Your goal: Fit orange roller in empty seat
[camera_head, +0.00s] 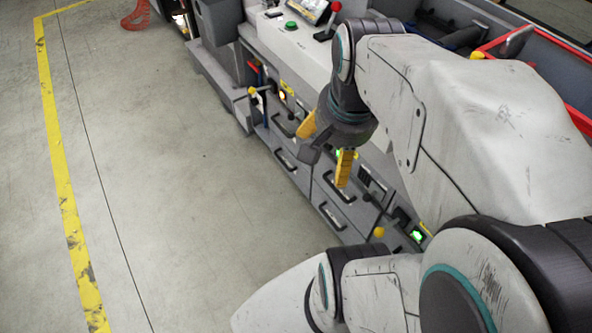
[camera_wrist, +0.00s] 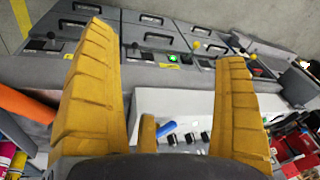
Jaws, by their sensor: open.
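An orange cylinder, which looks like the orange roller (camera_wrist: 24,104), shows at the left edge of the wrist view. It is cut off by the frame and partly hidden by a finger. I cannot tell what holds it, and I cannot make it out in the head view. I cannot pick out the empty seat in either view. My gripper (camera_head: 322,162) hangs in front of the machine's grey drawers, its yellow fingers spread. In the wrist view my gripper (camera_wrist: 163,45) is open, with nothing held between the fingers.
The grey machine (camera_head: 290,60) has drawers, a green button (camera_head: 292,25) and a red-knobbed lever (camera_head: 335,6). Red-rimmed bins stand at the right. The concrete floor (camera_head: 170,180) to the left is clear, with a yellow line (camera_head: 62,190). A blue object (camera_wrist: 166,128) lies near black knobs.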

